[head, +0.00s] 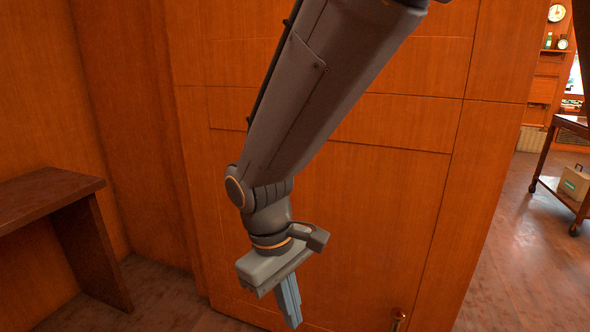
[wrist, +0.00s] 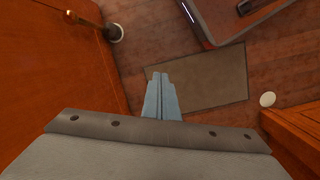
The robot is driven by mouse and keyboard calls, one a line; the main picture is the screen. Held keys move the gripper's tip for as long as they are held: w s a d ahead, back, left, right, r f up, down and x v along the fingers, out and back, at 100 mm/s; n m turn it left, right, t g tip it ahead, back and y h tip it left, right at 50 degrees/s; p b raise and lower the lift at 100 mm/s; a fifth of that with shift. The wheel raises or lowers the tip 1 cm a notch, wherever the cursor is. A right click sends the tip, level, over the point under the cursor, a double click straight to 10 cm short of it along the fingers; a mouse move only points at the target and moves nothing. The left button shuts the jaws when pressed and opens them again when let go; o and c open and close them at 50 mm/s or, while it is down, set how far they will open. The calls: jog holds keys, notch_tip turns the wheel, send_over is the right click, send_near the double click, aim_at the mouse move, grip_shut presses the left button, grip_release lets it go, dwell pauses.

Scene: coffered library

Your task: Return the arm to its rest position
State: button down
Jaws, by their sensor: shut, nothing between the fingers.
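My gripper (head: 290,305) hangs at the end of my arm in the head view, pointing down in front of a wooden door panel. Its pale blue fingers are together with nothing between them. In the wrist view the closed fingers (wrist: 160,92) point toward the floor, over the edge of a grey-brown mat (wrist: 205,80). My arm reaches down from the top of the head view, bent at the wrist joint.
A wooden bench or table (head: 45,196) is at the left. At the right, open floor (head: 525,250) leads to a wheeled cart (head: 552,186) carrying a box (head: 574,183).

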jog(key=s+r+m+y+p, duration=0.1)
jog(key=s+r+m+y, duration=0.25)
jog(key=s+r, duration=0.65)
jog(key=d+r+m+p, duration=0.2)
jog(key=d+r+p, duration=0.4)
jog(key=p, duration=0.6)
jog(key=s+d+r+m+h+p, duration=0.1)
jog(key=d+r+m+p, duration=0.1)
jog(key=d+r+p, duration=0.5)
jog(key=d+r+m+p, duration=0.2)
jog(key=d+r+p, duration=0.5)
jog(key=r+p, duration=0.6)
jog(key=p, duration=0.5)
jog(key=shift+s+r+t, duration=0.25)
jog(key=shift+s+t, duration=0.05)
